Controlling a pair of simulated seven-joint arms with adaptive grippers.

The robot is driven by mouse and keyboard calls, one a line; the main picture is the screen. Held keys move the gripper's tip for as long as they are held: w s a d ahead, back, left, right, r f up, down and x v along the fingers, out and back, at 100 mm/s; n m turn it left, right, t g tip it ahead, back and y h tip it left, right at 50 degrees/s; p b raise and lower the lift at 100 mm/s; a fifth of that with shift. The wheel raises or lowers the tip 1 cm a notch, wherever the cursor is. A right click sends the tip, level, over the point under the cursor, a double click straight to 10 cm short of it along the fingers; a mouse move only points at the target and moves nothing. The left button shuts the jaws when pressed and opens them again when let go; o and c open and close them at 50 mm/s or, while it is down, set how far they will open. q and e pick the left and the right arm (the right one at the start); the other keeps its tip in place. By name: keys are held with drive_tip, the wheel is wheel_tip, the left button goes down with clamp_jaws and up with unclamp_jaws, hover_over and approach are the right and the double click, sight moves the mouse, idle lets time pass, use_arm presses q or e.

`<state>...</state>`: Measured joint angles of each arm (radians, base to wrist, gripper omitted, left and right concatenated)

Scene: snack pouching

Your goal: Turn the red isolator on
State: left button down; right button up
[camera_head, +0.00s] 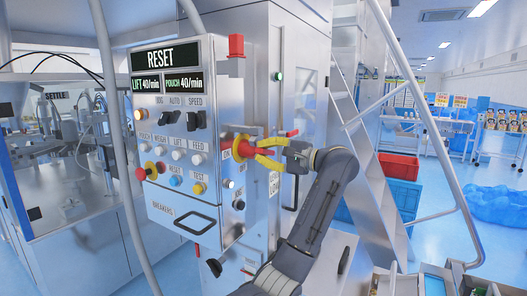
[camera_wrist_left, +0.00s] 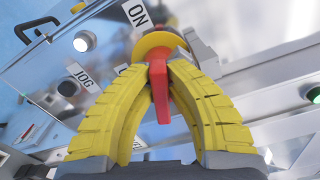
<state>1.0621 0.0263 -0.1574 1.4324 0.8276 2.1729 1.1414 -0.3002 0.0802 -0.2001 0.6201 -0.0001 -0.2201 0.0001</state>
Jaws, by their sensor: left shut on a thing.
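The red isolator (camera_head: 240,147) sits on the right side face of the grey control box (camera_head: 188,211). In the left wrist view its red handle (camera_wrist_left: 161,95) points toward the camera from a yellow round plate (camera_wrist_left: 157,44). An ON label (camera_wrist_left: 138,14) is beside the plate. My left gripper (camera_head: 256,151) has its yellow fingers around the isolator; in the wrist view the left gripper (camera_wrist_left: 159,66) is shut on the handle near the yellow plate. The handle's exact turn angle is hard to tell. My right gripper is not in view.
The box front has a RESET display (camera_head: 160,56), several buttons and a red emergency knob (camera_head: 141,174). A green button (camera_head: 278,76) is on the cabinet behind. A metal rail (camera_head: 420,90) and red crate (camera_head: 399,167) are at right.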

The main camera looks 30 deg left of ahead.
use_arm(q)
drive_tip(key=shift+f+n, duration=0.15)
drive_tip(key=shift+n, duration=0.75)
drive_tip(key=shift+f+n, duration=0.15)
drive_tip(key=shift+n, duration=0.75)
drive_tip(key=c, duration=1.6)
unclamp_jaws()
drive_tip(key=shift+c, duration=0.2)
drive_tip(key=d, duration=1.2)
drive_tip(key=shift+w, duration=0.2)
